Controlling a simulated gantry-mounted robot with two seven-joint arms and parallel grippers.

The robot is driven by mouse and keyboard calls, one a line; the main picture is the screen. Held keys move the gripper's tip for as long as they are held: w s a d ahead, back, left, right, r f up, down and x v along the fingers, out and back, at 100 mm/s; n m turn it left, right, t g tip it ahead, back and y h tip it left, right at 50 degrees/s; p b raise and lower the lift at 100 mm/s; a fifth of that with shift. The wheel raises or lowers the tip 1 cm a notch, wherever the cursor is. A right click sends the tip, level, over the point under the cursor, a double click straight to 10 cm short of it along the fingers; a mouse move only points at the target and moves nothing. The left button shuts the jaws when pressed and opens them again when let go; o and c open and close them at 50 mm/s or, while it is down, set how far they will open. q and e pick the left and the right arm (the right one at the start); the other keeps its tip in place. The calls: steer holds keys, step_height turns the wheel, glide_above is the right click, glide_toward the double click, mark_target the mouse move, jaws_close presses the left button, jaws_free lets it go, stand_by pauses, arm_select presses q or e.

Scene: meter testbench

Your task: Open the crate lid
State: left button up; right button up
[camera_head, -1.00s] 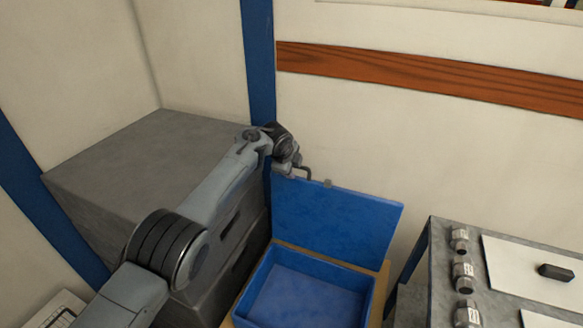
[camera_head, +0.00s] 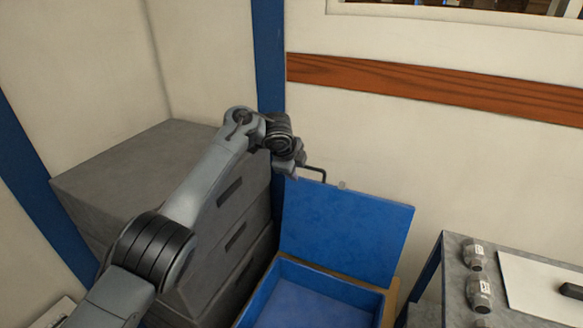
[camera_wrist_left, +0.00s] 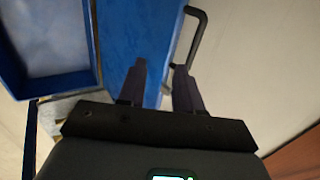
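The blue crate (camera_head: 265,296) stands open at the lower middle of the head view, and its inside looks empty. Its blue lid (camera_head: 345,232) stands raised at the back, close to upright. A dark handle (camera_head: 316,171) sticks up from the lid's top edge near its left corner. My left gripper (camera_head: 294,168) is at that corner, just left of the handle. In the left wrist view its two fingers (camera_wrist_left: 159,68) are apart, with the lid (camera_wrist_left: 130,25) and its edge behind them and the handle (camera_wrist_left: 198,35) beyond the right finger. I cannot tell whether they touch the lid. My right gripper is out of view.
Grey stacked boxes (camera_head: 125,172) stand left of the crate, under my left arm. The wall with a wooden rail (camera_head: 430,88) is behind the lid. A grey bench (camera_head: 455,262) with meters (camera_head: 474,255) and a white panel (camera_head: 535,285) is at right.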

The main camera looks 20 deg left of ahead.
arm_select(q)
steer(key=shift+b+v, duration=0.4)
steer(key=shift+v, duration=1.55)
